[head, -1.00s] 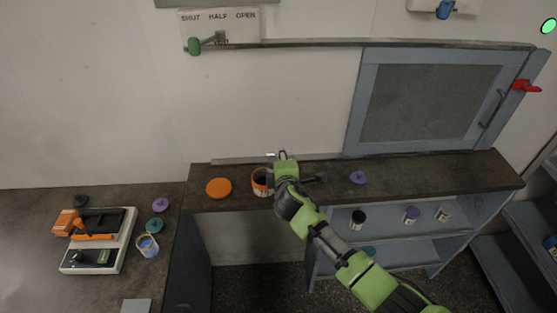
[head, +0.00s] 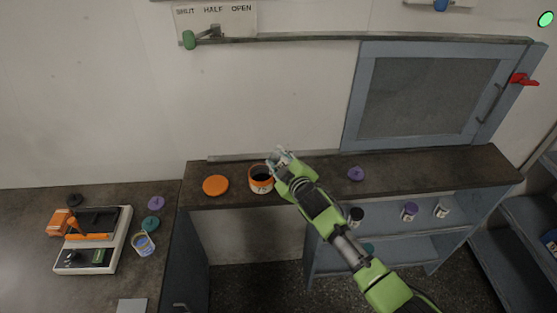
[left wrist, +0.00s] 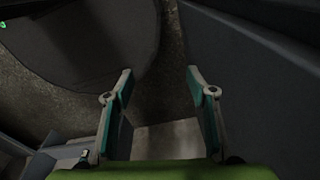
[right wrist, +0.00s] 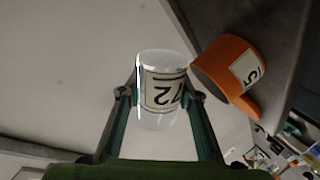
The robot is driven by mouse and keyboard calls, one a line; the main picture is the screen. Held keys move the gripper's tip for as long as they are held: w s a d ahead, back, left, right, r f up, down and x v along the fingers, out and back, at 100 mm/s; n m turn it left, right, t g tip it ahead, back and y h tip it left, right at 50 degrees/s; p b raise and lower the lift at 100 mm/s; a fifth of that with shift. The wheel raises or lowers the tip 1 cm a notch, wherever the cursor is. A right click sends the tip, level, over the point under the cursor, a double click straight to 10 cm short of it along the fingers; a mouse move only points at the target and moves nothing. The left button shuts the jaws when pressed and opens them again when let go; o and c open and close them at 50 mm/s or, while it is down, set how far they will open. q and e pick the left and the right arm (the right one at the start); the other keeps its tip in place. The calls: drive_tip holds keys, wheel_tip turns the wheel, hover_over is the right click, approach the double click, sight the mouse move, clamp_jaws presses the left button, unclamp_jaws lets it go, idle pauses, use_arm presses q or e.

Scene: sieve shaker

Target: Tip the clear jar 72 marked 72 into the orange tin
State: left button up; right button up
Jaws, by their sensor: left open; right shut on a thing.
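The orange tin (head: 261,184) stands open on the dark bench top, with a dark inside. It also shows in the right wrist view (right wrist: 226,68), with a label ending in 5. My right gripper (head: 277,160) is just behind and to the right of the tin. In the right wrist view my right gripper (right wrist: 160,98) is shut on the clear jar 72 (right wrist: 162,62), whose label reads 72 upside down. The jar is beside the tin there. I cannot tell its contents. My left gripper (left wrist: 160,82) is open and empty, over the floor.
An orange lid (head: 216,185) lies left of the tin, and a purple lid (head: 356,174) lies to the right. Several jars stand on the blue shelf (head: 400,247) below.

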drive_tip(key=shift+m+y, duration=0.3)
drive_tip(key=shift+m, duration=0.1)
drive_tip(key=shift+a+f+b, duration=0.1)
drive_tip(key=shift+f+b, duration=0.1)
drive_tip(key=shift+b, duration=0.1)
drive_tip(key=shift+a+f+m+t+y+b, duration=0.2)
drive_tip(key=shift+m+t+y+b, duration=0.3)
drive_tip(key=shift+m+b, duration=0.6)
drive_tip(key=shift+a+r+m+y, duration=0.1)
drive_tip(key=shift+m+y, duration=0.2)
drive_tip(key=shift+m, duration=0.1)
drive_tip(key=shift+a+r+m, duration=0.1)
drive_tip(key=shift+r+m, duration=0.15)
drive_tip(key=shift+m, duration=0.05)
